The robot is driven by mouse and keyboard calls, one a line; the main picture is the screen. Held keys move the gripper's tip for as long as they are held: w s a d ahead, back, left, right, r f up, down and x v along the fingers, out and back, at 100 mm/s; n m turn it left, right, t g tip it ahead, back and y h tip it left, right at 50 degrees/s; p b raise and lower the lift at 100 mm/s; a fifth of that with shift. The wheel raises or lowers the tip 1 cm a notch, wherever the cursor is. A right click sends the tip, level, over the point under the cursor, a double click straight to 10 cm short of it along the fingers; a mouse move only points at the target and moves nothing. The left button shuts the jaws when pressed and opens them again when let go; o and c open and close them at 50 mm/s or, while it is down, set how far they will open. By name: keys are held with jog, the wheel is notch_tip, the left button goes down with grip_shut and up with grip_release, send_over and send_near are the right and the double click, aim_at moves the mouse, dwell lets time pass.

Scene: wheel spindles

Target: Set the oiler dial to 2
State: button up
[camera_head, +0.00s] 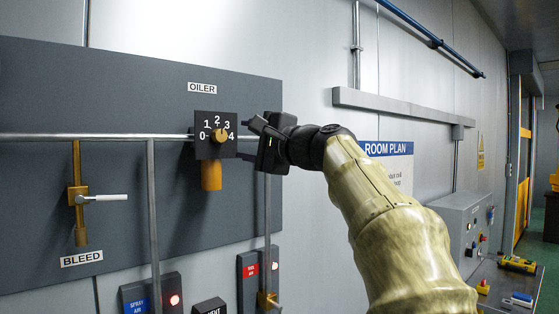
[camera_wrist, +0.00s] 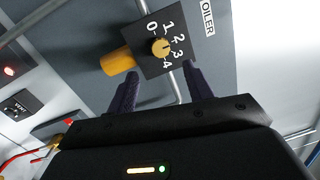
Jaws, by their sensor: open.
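The oiler dial (camera_head: 220,135) is a round brass knob on a black plate (camera_head: 203,151) numbered 0 to 4, under an OILER label (camera_head: 202,87). The dial also shows in the wrist view (camera_wrist: 161,47), where the plate appears turned. I cannot tell for sure which number its pointer marks. My gripper (camera_head: 247,139) is open and empty just right of the dial plate in the head view. In the wrist view, its two dark fingers (camera_wrist: 160,70) are spread apart and the knob lies beyond and between their tips.
A horizontal pipe (camera_head: 100,137) runs behind the dial plate, with vertical pipes beside it. An orange cylinder (camera_head: 211,176) hangs below the plate. The BLEED valve with a white lever (camera_head: 105,198) is at left. Lit switch boxes (camera_head: 152,296) sit below.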

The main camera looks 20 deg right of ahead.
jog(key=b+v, duration=0.4)
jog(key=v, duration=0.5)
jog(key=shift+f, duration=0.1)
jog(key=w+a+f+n+g+h, duration=0.1)
jog(key=w+f+n+g+h, duration=0.2)
jog(key=f, duration=1.5)
jog(key=w+f+g+h, duration=0.2)
jog(key=f+g, duration=0.3)
jog(key=f, duration=1.3)
jog(key=s+a+f+n+g, duration=0.2)
jog(key=s+f+n, duration=0.2)
jog(key=f, duration=0.5)
jog(key=s+a+f+n+g+h, duration=0.1)
jog(key=s+f+n, duration=0.3)
jog(key=s+f, duration=0.4)
jog(key=s+a+f+n+g+h, duration=0.1)
jog(key=s+a+f+n+g, duration=0.2)
jog(key=s+f, duration=0.4)
notch_tip(320, 180, down, 4)
jog(key=shift+r+n+g, duration=0.1)
jog(key=shift+n+g, duration=0.3)
jog(key=shift+n, duration=0.2)
jog(key=shift+a, duration=0.1)
